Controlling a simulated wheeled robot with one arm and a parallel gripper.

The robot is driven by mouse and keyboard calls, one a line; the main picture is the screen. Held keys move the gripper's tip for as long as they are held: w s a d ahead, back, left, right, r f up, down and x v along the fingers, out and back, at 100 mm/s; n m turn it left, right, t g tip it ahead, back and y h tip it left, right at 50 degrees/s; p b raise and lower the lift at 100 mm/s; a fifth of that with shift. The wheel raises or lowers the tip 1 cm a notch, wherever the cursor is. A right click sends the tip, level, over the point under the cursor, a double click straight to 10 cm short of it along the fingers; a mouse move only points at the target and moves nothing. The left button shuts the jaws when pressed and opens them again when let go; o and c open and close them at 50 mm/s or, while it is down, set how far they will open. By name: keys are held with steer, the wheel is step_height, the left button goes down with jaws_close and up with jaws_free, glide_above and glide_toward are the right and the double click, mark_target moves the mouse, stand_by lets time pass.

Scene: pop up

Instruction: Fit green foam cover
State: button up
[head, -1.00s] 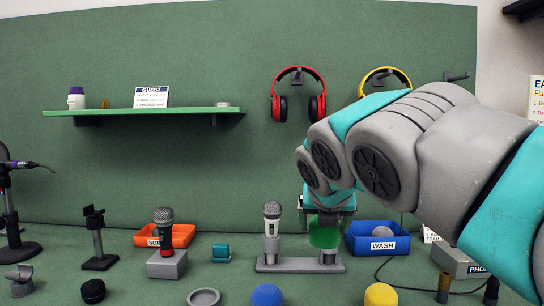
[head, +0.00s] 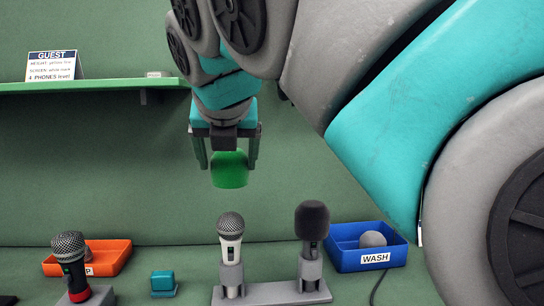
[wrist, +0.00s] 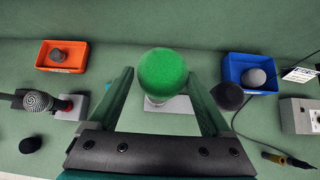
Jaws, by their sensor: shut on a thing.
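The green foam cover (head: 229,172) is between the fingers of my gripper (head: 228,160), which is shut on it. It hangs in the air above the white microphone (head: 231,240), apart from it. That microphone has a bare silver grille and stands upright in the left holder of a grey double stand (head: 258,292). A microphone with a black foam cover (head: 312,221) stands in the right holder. In the wrist view, the green cover (wrist: 163,70) sits between the fingertips and hides most of the white microphone below.
An orange bin (head: 105,258) holds a dark foam piece. The blue WASH bin (head: 368,258) holds a grey foam ball (head: 373,239). A red-and-black microphone (head: 71,262) stands at left, near a teal block (head: 163,283). A green shelf (head: 90,87) is on the wall.

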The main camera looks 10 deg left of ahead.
steer(key=shift+s+d, duration=0.1)
steer(key=shift+s, duration=0.05)
glide_above(228, 219)
steer(key=shift+s+d+f, duration=0.1)
steer(key=shift+s+f, duration=0.05)
steer(key=shift+f, duration=1.05)
steer(key=shift+s+d+f, duration=0.1)
steer(key=shift+f, duration=1.05)
steer(key=shift+f, duration=0.8)
steer(key=shift+f, duration=0.75)
steer(key=shift+f, duration=0.35)
steer(key=shift+f, duration=0.75)
steer(key=shift+a+f, duration=0.1)
steer(key=shift+f, duration=0.05)
